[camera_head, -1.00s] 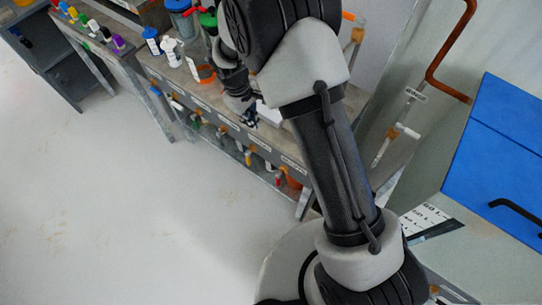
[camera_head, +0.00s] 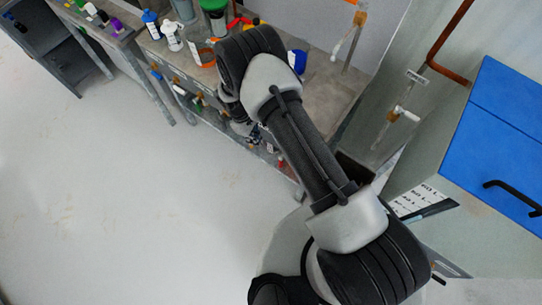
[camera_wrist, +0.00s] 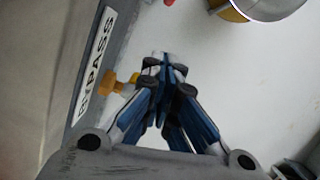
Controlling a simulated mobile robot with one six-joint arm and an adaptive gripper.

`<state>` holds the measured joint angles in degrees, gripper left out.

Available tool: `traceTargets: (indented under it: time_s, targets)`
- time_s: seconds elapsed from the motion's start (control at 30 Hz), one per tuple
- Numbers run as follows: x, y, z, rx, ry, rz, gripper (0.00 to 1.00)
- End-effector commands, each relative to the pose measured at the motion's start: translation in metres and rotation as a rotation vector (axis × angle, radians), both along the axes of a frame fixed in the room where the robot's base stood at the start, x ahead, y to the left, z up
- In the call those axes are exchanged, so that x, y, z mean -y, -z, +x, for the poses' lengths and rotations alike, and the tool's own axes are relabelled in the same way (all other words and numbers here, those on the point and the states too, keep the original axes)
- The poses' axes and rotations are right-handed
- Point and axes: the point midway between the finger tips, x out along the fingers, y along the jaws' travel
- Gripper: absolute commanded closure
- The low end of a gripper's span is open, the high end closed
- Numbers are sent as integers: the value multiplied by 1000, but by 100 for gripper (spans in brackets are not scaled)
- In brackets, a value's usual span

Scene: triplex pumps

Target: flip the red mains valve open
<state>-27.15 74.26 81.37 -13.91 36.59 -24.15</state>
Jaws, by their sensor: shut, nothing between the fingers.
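My gripper (camera_wrist: 165,68) is shut and empty in the wrist view, its blue fingers pinched together beside a grey edge with a BYPASS label (camera_wrist: 96,66). A yellow-orange fitting (camera_wrist: 120,84) sticks out from that edge, just left of the fingers. A small red tip (camera_wrist: 169,2) shows at the top edge of the wrist view; I cannot tell whether it is the mains valve handle. In the head view a small red part (camera_head: 282,165) shows under the bench front, right of my partly hidden gripper. No MAINS label is readable, so the red valve's position cannot be told.
The bench (camera_head: 335,85) carries bottles and a green-lidded jar (camera_head: 214,18). A yellow and metal round container (camera_wrist: 255,8) is at the wrist view's top right. A blue cabinet (camera_head: 505,140) and a white-handled wall valve (camera_head: 405,114) stand right. The floor at left is clear.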

Motion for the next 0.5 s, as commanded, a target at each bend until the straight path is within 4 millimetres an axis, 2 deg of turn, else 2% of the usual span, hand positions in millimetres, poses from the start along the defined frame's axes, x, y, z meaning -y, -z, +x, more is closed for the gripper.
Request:
traceTargets:
  time_s: [0.13,0.23,0.5]
  targets:
    - [1,5,-1,-1,1,-1,100]
    - [4,17,-2,-2,1,-1,100]
    - [16,73,-9,-4,3,-2,100]
